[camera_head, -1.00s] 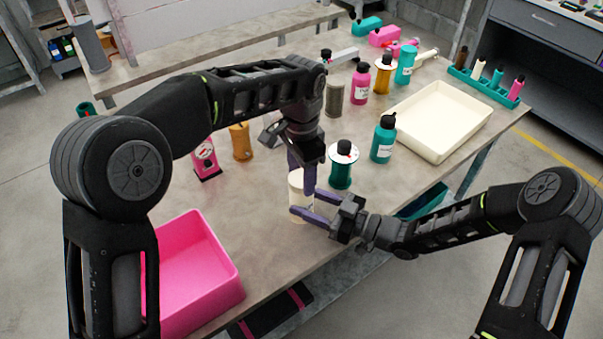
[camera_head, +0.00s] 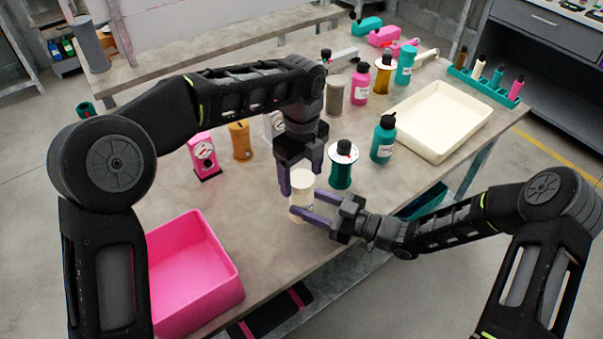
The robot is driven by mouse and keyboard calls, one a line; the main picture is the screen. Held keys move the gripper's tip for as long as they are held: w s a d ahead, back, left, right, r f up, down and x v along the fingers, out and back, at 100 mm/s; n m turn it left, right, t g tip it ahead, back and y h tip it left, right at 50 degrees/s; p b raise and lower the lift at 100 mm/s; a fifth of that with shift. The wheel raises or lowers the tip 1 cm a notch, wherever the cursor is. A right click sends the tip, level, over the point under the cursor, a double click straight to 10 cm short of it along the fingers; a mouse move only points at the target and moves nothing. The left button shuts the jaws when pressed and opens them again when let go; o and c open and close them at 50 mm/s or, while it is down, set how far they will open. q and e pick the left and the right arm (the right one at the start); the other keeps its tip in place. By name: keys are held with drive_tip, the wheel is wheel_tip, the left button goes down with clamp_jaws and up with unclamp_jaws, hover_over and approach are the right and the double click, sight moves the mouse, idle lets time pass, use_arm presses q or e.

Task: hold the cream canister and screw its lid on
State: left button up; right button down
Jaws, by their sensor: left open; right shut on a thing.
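The cream canister (camera_head: 300,185) stands upright near the table's front edge. My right gripper (camera_head: 312,204) comes in from the right and is shut on the canister's body. My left gripper (camera_head: 299,178) points down from above, open, with one purple finger on each side of the canister's top. A cream top surface shows between these fingers; I cannot tell the lid apart from the canister, or how it is seated.
A pink bin (camera_head: 190,280) is at the front left and a cream tray (camera_head: 440,120) at the right. A green-and-black jar (camera_head: 341,172) stands close behind the canister, with a teal bottle (camera_head: 383,140) beyond it. A pink gauge (camera_head: 204,155) and an amber jar (camera_head: 240,142) stand left.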

use_arm(q)
drive_tip(key=shift+r, duration=2.3)
drive_tip(key=shift+d, duration=0.1)
drive_tip(key=shift+c, duration=0.4)
